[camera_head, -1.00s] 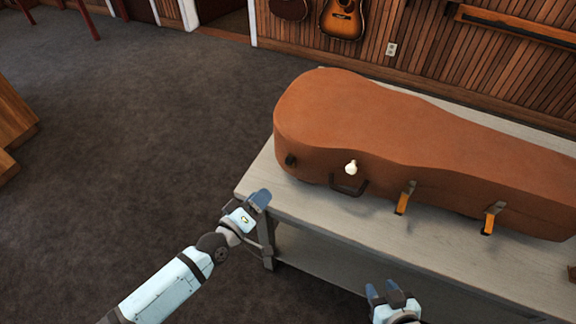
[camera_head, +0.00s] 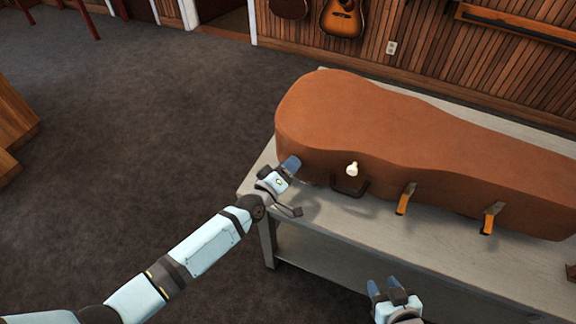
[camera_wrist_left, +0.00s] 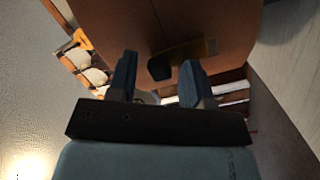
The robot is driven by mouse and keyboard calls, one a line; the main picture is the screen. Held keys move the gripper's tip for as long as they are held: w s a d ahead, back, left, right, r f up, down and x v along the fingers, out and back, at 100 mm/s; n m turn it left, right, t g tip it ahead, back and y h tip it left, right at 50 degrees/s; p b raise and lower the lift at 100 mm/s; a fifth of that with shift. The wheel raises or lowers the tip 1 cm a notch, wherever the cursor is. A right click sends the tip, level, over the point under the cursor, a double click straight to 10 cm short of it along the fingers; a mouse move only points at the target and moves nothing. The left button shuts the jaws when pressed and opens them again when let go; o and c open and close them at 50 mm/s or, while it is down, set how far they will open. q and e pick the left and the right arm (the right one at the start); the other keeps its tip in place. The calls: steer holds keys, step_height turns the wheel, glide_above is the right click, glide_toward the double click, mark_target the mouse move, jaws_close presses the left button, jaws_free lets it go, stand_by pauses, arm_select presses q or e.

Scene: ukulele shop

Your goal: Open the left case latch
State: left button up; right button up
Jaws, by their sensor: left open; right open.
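The brown instrument case (camera_head: 400,130) lies closed on a grey table. Its left latch (camera_wrist_left: 188,53), dark-tipped with a brassy base, shows in the left wrist view between and just beyond my left fingertips. My left gripper (camera_head: 290,166) is open at the case's left front side and hides that latch in the head view; it also shows in the left wrist view (camera_wrist_left: 158,72). I cannot tell whether the fingers touch the latch. My right gripper (camera_head: 384,287) is open and empty in front of the table's front edge.
Two orange latches (camera_head: 404,199) (camera_head: 490,217) hang on the case front, right of a dark handle (camera_head: 349,187) with a pale knob (camera_head: 352,169) above it. The grey table (camera_head: 330,226) has a bare front strip. Open dark floor (camera_head: 150,130) lies to the left.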

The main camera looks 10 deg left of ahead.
arm_select(q)
steer(key=shift+c, duration=0.2)
jaws_close()
steer(key=f+t+h+b, duration=0.1)
steer(key=b, duration=0.6)
steer(key=s+f+m+t+h+b, duration=0.1)
steer(key=t+h+b, duration=0.1)
steer(key=b, duration=0.5)
steer(key=s+f+m+t+h+b, duration=0.1)
steer(key=t+b, duration=0.1)
steer(key=b, duration=0.5)
steer(key=shift+a, duration=0.35)
arm_select(e)
step_height(320, 180, down, 16)
steer(key=w+a, duration=0.1)
steer(key=shift+a, duration=0.2)
arm_select(q)
steer(key=shift+s+r, duration=0.1)
steer(key=shift+r, duration=0.05)
arm_select(e)
steer(key=shift+r, duration=0.1)
arm_select(q)
steer(key=shift+o, duration=0.2)
jaws_free()
